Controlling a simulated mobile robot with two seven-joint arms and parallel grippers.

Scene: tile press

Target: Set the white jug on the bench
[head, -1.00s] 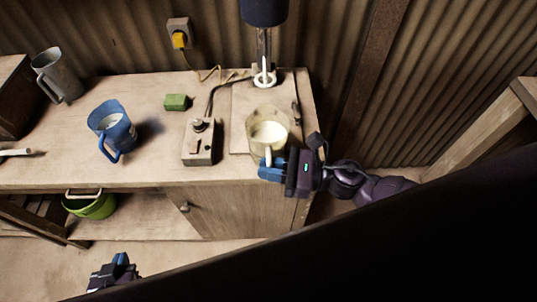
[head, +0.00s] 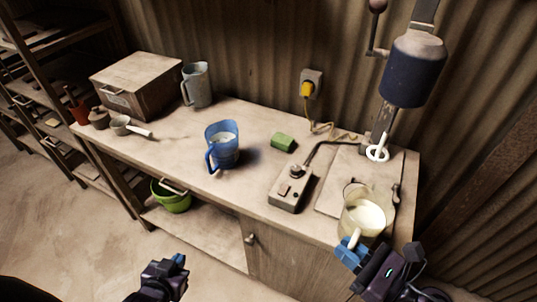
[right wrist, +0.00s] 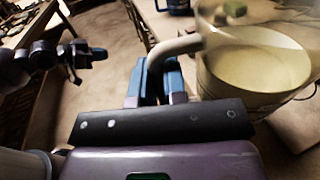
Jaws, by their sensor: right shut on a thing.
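The white jug (head: 353,213), pale and see-through with cream-white contents, is upright at the front of the press board, at the bench's right end. My right gripper (head: 350,252) is shut on its handle from the front. In the right wrist view the blue fingers (right wrist: 155,82) close around the handle, and the jug (right wrist: 225,90) stands to their right. I cannot tell whether its base touches the board. The wooden bench (head: 165,160) runs to the left. My left gripper (head: 180,262) is low in front of the bench, holding nothing visible; its finger gap is unclear.
A blue jug (head: 214,157), green block (head: 283,142) and switch box (head: 290,190) stand on the bench. The press (head: 412,72) hangs behind the white jug. A grey jug (head: 201,90), wooden box (head: 140,84) and scoop (head: 121,125) are farther left. Bare bench lies around the blue jug.

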